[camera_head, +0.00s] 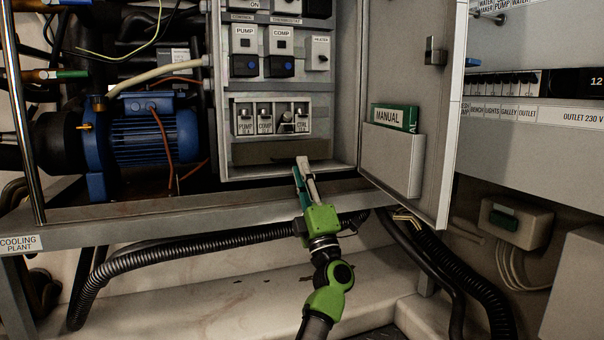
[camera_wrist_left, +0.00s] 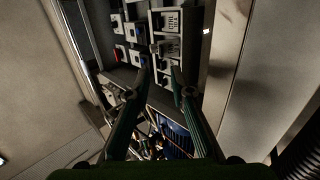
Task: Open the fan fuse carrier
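A row of fuse carriers sits in a window low in the open electrical box. Those marked PUMP (camera_head: 245,123), COMP (camera_head: 265,123) and CTRL (camera_head: 302,122) stand upright. The fan carrier (camera_head: 286,124), between COMP and CTRL, looks different from its neighbours and seems tilted outward; its label is not readable. In the left wrist view the CTRL carrier (camera_wrist_left: 172,21) is at the top, with the fan carrier (camera_wrist_left: 160,47) below it. My left gripper (camera_head: 302,168) is just below the row, pointing up. Its fingers (camera_wrist_left: 161,67) are apart, with nothing visibly held. My right gripper is out of view.
The box door (camera_head: 408,80) stands open at the right, with a green manual (camera_head: 394,117) in its pocket. PUMP and COMP switches (camera_head: 244,66) sit above the fuses. A blue pump (camera_head: 150,135) is left of the box. A metal frame rail (camera_head: 150,207) runs below.

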